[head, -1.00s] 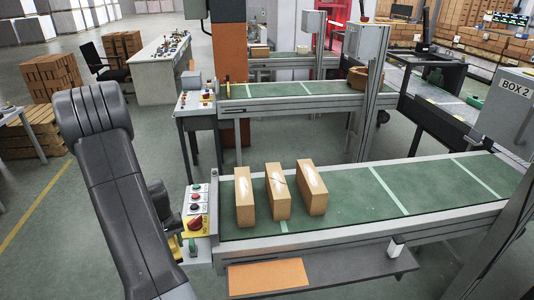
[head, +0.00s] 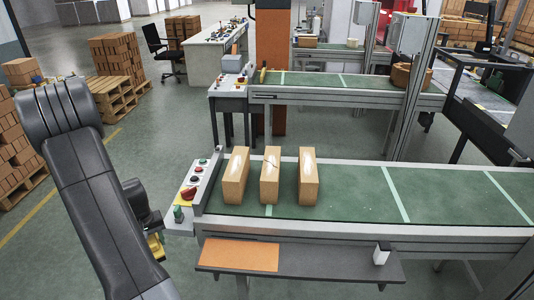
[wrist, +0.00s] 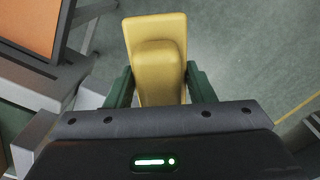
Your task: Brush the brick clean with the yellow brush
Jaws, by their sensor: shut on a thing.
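Three tan bricks stand in a row on the green conveyor belt (head: 340,205) in the head view: a left brick (head: 235,180), a middle brick (head: 269,182) and a right brick (head: 308,185). Each has whitish patches on top, and the middle one also shows a dark line. My gripper (wrist: 158,82) is shut on the yellow brush (wrist: 155,30), its green fingers on both sides of it in the wrist view. In the head view a bit of yellow brush (head: 156,246) shows beside my arm, left of the belt and apart from the bricks. The bristles are hidden.
A control panel (head: 190,190) with buttons sits at the belt's left end, close to my gripper. A grey shelf with an orange pad (head: 240,255) and a small white block (head: 381,255) runs along the near side. The belt right of the bricks is clear.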

